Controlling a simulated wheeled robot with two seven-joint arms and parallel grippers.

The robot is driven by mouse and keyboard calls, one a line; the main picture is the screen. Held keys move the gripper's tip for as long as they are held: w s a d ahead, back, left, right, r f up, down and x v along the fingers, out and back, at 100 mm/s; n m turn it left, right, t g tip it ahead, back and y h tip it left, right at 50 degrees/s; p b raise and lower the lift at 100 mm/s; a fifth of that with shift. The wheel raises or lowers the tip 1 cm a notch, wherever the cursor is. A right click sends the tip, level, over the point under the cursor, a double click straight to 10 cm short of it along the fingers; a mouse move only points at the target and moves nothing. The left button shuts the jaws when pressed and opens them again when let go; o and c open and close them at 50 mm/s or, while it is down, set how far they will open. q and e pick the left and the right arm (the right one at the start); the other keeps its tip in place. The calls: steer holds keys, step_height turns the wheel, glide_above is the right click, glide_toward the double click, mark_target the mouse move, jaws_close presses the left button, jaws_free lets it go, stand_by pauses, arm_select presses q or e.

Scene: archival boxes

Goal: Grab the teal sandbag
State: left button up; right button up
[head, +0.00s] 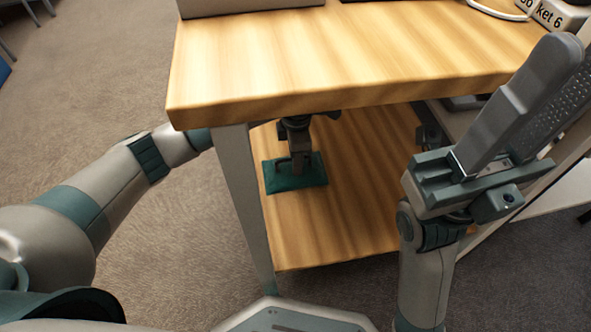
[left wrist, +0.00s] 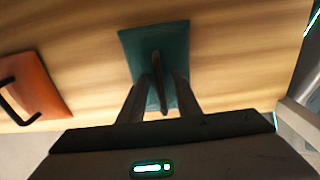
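The teal sandbag (head: 312,182) lies flat on the lower wooden shelf of the table, near its left end. In the left wrist view the sandbag (left wrist: 160,38) has a dark strap handle standing up along its middle. My left gripper (head: 297,165) reaches in under the tabletop, just above the bag. In the left wrist view its fingers (left wrist: 159,84) are apart, one on each side of the handle, with gaps showing. My right gripper (head: 535,105) is raised at the right, pointing up, with its fingers apart and nothing seen between them.
The thick tabletop (head: 340,60) overhangs the shelf (head: 330,235), and a grey table leg (head: 243,195) stands left of the bag. An orange bag (left wrist: 38,85) with a black handle lies left of the teal one in the left wrist view.

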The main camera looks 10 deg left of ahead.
arm_select(q)
steer(key=shift+c, duration=0.2)
jaws_close()
stand_by(1.4)
